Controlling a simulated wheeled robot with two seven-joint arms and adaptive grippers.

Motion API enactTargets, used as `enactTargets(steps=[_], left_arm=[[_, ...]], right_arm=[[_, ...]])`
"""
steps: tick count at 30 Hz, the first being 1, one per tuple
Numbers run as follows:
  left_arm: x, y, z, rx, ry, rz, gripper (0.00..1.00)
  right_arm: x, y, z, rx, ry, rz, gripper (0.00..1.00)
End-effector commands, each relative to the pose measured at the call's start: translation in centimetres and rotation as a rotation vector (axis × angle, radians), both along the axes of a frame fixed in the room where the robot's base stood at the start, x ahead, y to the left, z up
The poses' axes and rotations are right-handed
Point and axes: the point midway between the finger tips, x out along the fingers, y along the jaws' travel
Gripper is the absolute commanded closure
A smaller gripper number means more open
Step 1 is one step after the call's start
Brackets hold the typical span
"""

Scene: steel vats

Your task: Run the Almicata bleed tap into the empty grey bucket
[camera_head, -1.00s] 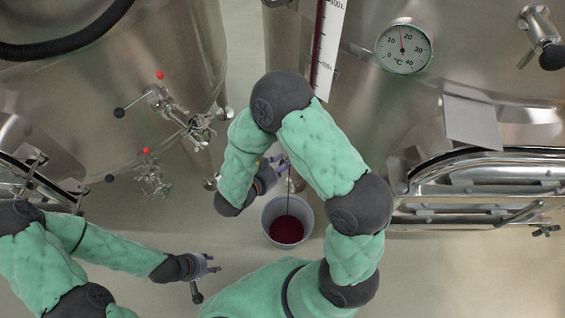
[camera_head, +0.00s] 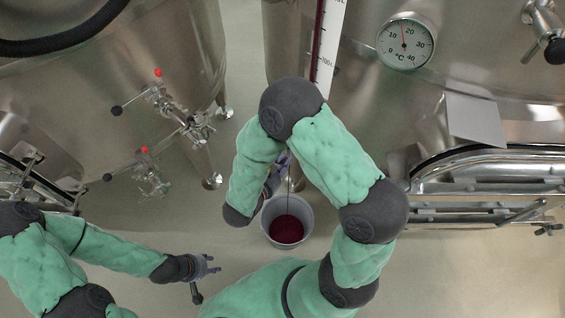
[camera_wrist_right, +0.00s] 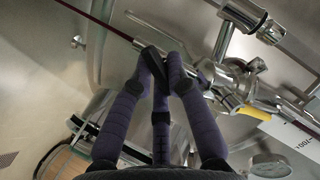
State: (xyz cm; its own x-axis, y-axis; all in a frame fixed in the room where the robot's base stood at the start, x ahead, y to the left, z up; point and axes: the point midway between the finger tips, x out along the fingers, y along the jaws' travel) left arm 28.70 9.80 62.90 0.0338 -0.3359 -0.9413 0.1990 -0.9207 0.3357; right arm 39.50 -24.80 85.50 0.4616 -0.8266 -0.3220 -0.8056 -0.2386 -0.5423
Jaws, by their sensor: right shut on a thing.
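The grey bucket (camera_head: 266,222) stands on the floor below the tap with dark red liquid (camera_head: 287,229) in it. A thin dark stream (camera_head: 289,190) falls into it. My right gripper (camera_head: 283,165) is above the bucket, partly hidden by my arm. In the right wrist view, its purple fingers (camera_wrist_right: 160,68) are shut on the black tap handle (camera_wrist_right: 150,58), beside steel fittings (camera_wrist_right: 228,80). A red line (camera_wrist_right: 100,22) runs to the upper left there. My left gripper (camera_head: 208,267) hangs low at the left, away from the bucket; its finger opening is unclear.
A gauge scale (camera_head: 329,45) and thermometer (camera_head: 405,44) are on the right vat (camera_head: 480,75). The left vat (camera_head: 80,85) carries valves with red knobs (camera_head: 158,73). A steel hatch (camera_head: 490,180) projects at right.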

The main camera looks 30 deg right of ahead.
Motion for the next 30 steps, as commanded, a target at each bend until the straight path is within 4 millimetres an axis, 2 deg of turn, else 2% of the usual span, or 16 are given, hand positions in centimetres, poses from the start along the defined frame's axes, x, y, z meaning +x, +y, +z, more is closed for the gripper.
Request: enactTargets(steps=[21,30], left_arm=[[0.0,0.0,-7.3,0.000,0.000,0.000,0.60],[0.0,0.0,-8.9,0.000,0.000,0.000,0.60]], right_arm=[[-0.1,0.0,-1.1,0.191,-0.646,0.001,1.00],[-0.1,0.0,-1.0,0.251,-0.847,0.000,1.00]])
